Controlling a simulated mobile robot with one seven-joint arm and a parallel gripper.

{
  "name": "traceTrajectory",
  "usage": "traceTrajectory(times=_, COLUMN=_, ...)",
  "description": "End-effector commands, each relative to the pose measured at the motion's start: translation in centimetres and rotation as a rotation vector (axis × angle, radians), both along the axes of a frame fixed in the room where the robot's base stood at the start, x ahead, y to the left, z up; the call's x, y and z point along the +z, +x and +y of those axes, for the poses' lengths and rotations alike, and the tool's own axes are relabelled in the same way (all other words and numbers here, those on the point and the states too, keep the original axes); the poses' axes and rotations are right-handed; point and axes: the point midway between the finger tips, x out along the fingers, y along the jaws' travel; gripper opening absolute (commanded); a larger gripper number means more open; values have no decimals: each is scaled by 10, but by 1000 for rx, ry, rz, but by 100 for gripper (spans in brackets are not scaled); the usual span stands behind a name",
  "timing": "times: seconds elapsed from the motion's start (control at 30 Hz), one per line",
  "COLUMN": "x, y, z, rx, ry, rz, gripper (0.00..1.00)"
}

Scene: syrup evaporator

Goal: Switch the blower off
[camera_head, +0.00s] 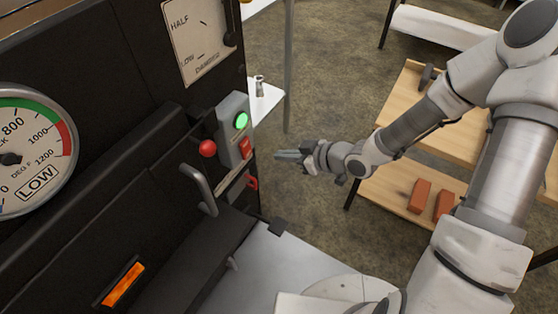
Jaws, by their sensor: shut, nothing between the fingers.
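The blower's likely switch box (234,131) is a grey box on the right end of the black evaporator front. It carries a lit green round light (241,120) at the top and a red rocker or button (246,148) below it. A red ball knob (207,148) sticks out just left of the box. My gripper (278,155) is shut and empty, right of the box and level with the red rocker, its fingers pointing left. A gap shows between the fingertips and the box. The blower itself is not clearly seen.
A metal door handle (199,189) and a red-handled part (251,182) lie below the box. A round temperature gauge (29,150) and a damper plate (200,38) are on the black front. A wooden shelf (390,188) with bricks (419,196) stands at right. Open floor lies between.

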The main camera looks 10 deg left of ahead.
Motion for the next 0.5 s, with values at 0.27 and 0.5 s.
traceTrajectory(times=0.27, x=-11, y=-4, z=20, rx=29, ry=82, rz=-10, gripper=0)
traceTrajectory(times=0.5, x=-28, y=6, z=45, rx=29, ry=82, rz=-9, gripper=0)
